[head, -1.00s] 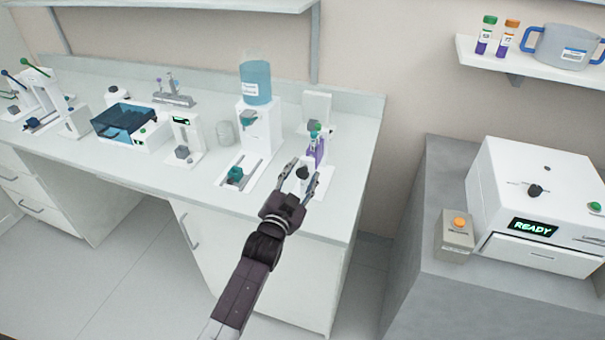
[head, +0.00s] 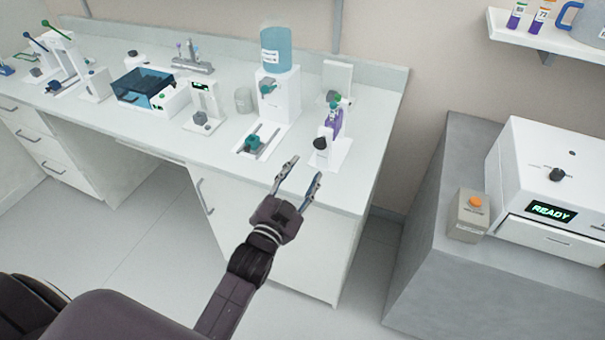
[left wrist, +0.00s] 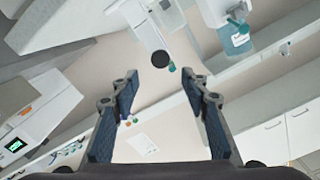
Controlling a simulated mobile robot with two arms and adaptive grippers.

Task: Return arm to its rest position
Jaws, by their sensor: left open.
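My left gripper (head: 299,178) is open and empty in the head view, in front of the bench's right front edge. Its two fingers also show wide apart with nothing between them in the left wrist view (left wrist: 162,110). A small stand with a black knob (head: 320,144) and a purple-labelled tube (head: 334,123) is just beyond the fingertips, apart from them. The dark knob also shows in the left wrist view (left wrist: 160,58). My right gripper is not in view.
The white bench (head: 375,130) holds a dispenser with a blue bottle (head: 277,50), a blue-lidded box (head: 143,88) and several small devices. A grey counter (head: 420,220) at right carries a white machine reading READY (head: 551,211) and an orange-button box (head: 470,215). Floor before the bench is clear.

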